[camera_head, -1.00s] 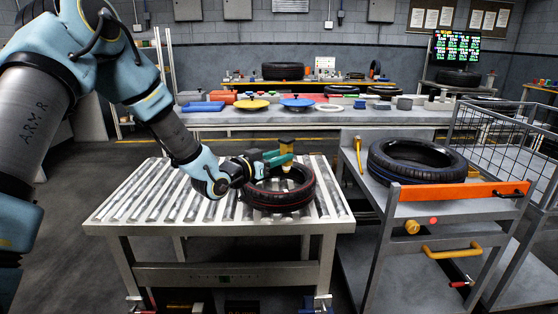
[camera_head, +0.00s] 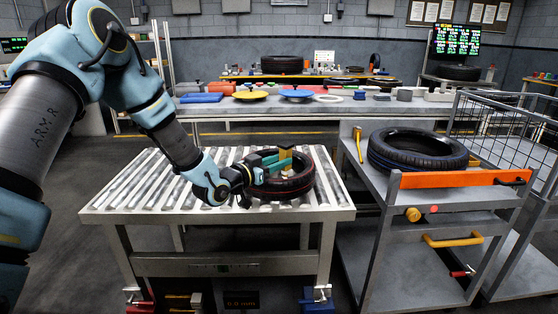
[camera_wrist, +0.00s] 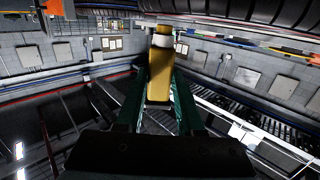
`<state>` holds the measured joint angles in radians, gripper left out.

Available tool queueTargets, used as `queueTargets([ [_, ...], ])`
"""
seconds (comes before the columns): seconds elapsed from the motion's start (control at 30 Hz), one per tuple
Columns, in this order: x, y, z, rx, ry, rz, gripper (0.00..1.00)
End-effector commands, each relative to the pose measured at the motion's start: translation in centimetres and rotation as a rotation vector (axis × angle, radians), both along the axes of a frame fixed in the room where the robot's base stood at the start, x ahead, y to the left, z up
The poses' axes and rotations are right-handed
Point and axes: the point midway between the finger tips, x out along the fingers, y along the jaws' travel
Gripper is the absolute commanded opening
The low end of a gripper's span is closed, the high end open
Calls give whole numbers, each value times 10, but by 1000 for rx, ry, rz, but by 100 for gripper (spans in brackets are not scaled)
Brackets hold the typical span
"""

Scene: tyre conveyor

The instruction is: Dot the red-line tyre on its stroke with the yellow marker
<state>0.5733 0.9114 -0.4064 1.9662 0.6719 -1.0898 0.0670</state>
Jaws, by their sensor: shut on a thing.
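The black tyre with red line marks (camera_head: 300,187) lies flat at the right end of the roller table. My gripper (camera_head: 277,160), with green fingers, is shut on the yellow marker (camera_head: 286,154) above the tyre's opening and near its inner rim. In the wrist view the marker (camera_wrist: 161,76) stands between the green fingers (camera_wrist: 158,100), with a pale band near its far end. I cannot tell whether the marker touches the tyre. The stroke itself is too small to make out. A dark ribbed tyre tread (camera_wrist: 235,12) crosses the top of the wrist view.
The roller table (camera_head: 125,197) is otherwise bare. A blue-line tyre (camera_head: 420,160) lies on the grey cart (camera_head: 450,205) to the right, beside an orange bar (camera_head: 450,179). A wire cage (camera_head: 505,130) stands beyond it. A bench (camera_head: 240,108) with coloured lids is behind.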

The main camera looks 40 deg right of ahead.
Motion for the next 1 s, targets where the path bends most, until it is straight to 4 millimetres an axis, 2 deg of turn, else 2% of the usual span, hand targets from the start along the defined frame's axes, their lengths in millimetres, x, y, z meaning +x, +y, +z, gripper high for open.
queueTargets([
  [1.0, 0, 0, -6, -1, 0, 0, 0],
])
